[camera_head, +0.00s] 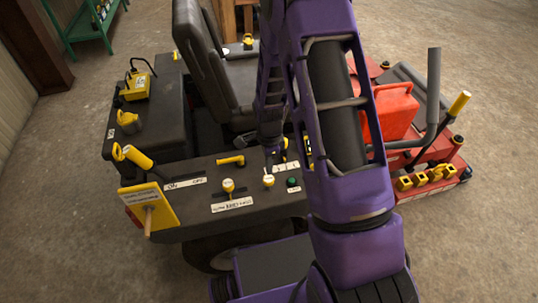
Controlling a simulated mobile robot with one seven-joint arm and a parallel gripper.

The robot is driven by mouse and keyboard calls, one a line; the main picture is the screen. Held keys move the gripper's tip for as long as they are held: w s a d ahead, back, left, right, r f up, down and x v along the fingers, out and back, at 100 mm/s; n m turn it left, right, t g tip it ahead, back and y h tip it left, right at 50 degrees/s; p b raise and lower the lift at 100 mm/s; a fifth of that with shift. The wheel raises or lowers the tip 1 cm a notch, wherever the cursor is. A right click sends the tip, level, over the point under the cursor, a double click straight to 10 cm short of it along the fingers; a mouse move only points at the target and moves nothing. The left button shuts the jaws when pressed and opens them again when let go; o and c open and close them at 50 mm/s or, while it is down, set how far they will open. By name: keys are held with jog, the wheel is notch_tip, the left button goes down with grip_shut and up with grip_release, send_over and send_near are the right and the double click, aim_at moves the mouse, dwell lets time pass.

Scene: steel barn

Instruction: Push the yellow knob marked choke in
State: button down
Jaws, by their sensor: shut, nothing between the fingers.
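The black control panel (200,222) of a ride-on machine holds several yellow controls. The label lettering is too small to read surely, so I cannot tell which knob is marked choke. My gripper (278,157) is small and partly hidden by my purple arm. It is shut and empty, just behind the right-hand knob and close to the panel. I cannot tell whether it touches anything.
A yellow lever (138,158) and a yellow tag board (150,207) stand at the panel's left end. A yellow handle (231,160) lies behind the knobs. The black seat (213,62) rises behind. A red can (395,110) and red machine deck (440,165) are right.

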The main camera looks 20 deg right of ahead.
aim_at(270, 178)
jog(key=shift+f, duration=1.65)
notch_tip(270, 178, down, 3)
jog(key=b, duration=0.2)
jog(key=shift+b, duration=0.35)
jog(key=shift+s, duration=0.1)
jog(key=shift+d+r+p, duration=0.1)
jog(key=shift+r+p, duration=0.2)
notch_tip(270, 178, up, 14)
jog(key=p, duration=0.3)
